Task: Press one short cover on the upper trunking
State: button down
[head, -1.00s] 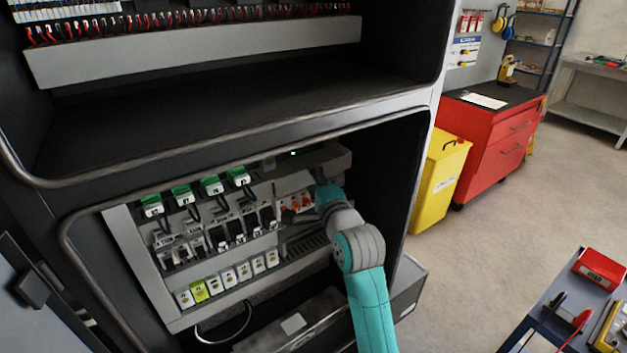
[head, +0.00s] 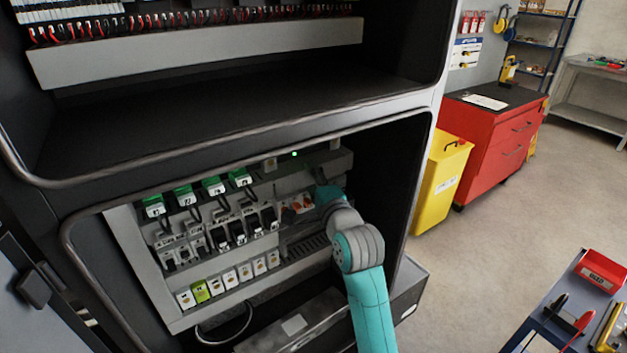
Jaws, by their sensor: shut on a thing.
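The upper trunking (head: 340,163) is a pale grey channel along the top of the lower cabinet bay, and its right end shows behind my wrist. My arm reaches into the bay from the lower right. My gripper (head: 318,176) is a small dark shape above the teal wrist, close to the trunking, and mostly hidden. It is shut on a pale short cover (head: 291,184), seen only in part. I cannot tell whether the cover touches the trunking or is seated on it.
Green-topped relays (head: 213,186) with dark cables stand left of my gripper.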

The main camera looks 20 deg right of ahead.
jog(key=shift+w, duration=0.1)
dwell(0.3)
jog(key=shift+c, duration=1.9)
grip_release()
jog(key=s+d, duration=0.1)
jog(key=s, duration=1.1)
jog(key=s+f+n+g+h, duration=0.15)
jog(key=s+f+n, duration=0.65)
jog(key=s+f, duration=1.25)
jog(key=s+f+n+g, duration=0.1)
jog(key=s+n, duration=0.8)
jog(key=s, duration=1.6)
jog(key=shift+s+d+f+g, duration=0.2)
jog(key=shift+s+d+g, duration=0.05)
jog(key=shift+d+g, duration=0.1)
